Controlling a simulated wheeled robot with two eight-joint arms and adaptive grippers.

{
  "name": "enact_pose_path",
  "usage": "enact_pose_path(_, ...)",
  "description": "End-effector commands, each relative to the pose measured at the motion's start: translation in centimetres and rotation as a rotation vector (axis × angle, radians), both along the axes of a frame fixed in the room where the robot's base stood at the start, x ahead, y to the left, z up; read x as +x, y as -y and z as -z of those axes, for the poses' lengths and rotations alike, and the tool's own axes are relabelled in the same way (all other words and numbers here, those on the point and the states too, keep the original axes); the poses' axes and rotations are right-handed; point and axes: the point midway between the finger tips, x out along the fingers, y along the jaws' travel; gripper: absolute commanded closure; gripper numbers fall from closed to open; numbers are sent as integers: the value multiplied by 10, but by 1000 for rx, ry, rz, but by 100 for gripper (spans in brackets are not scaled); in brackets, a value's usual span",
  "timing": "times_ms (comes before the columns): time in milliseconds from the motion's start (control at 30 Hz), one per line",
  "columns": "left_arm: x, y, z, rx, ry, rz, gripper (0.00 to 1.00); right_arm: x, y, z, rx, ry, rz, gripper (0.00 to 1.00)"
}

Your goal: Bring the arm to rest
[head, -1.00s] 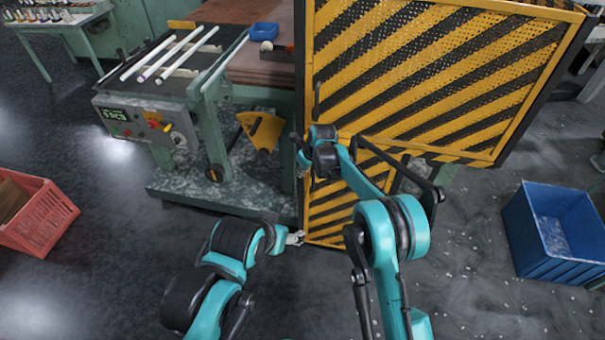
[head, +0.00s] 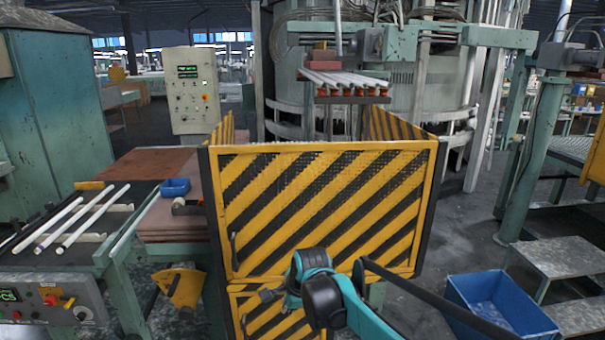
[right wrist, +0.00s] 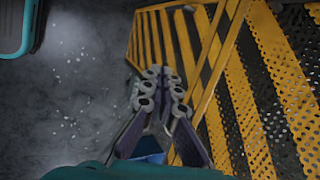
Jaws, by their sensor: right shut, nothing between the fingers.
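My left gripper is not in view.
A blue crate (head: 500,305) is on the floor at right, beside metal steps (head: 560,262). More tubes (head: 345,78) lie on a rack behind the guard.

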Motion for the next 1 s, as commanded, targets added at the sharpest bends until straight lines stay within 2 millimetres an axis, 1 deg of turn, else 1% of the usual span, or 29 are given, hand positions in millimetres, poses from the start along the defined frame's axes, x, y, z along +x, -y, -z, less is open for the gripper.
enact_pose_path(33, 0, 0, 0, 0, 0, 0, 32, -18, 24, -12, -44, 37, -68, 100)
enact_pose_path(67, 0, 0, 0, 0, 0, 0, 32, -28, 36, -18, -75, 60, -116, 100)
enact_pose_path(100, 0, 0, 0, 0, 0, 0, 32, -41, 53, -25, -116, 90, -179, 100)
enact_pose_path(167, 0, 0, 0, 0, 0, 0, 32, -62, 75, -33, -180, 132, -274, 100)
enact_pose_path(233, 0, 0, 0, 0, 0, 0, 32, -88, 101, -39, -258, 178, -383, 100)
enact_pose_path(267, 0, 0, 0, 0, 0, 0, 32, -100, 111, -40, -294, 196, -432, 100)
enact_pose_path(300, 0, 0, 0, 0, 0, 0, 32, -115, 124, -41, -341, 218, -494, 100)
enact_pose_path(367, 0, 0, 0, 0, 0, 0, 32, -139, 142, -40, -414, 250, -589, 100)
enact_pose_path(400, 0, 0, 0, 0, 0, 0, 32, -155, 154, -38, -464, 269, -652, 100)
enact_pose_path(500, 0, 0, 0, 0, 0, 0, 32, -192, 179, -28, -588, 306, -806, 100)
enact_pose_path(600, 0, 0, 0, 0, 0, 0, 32, -224, 198, -14, -696, 329, -941, 100)
enact_pose_path(733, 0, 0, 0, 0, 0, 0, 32, -250, 213, 1, -801, 343, -1068, 100)
enact_pose_path(867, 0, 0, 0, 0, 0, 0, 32, -261, 219, 10, -852, 347, -1135, 100)
enact_pose_path(1000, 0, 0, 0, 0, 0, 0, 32, -263, 220, 11, -863, 348, -1150, 100)
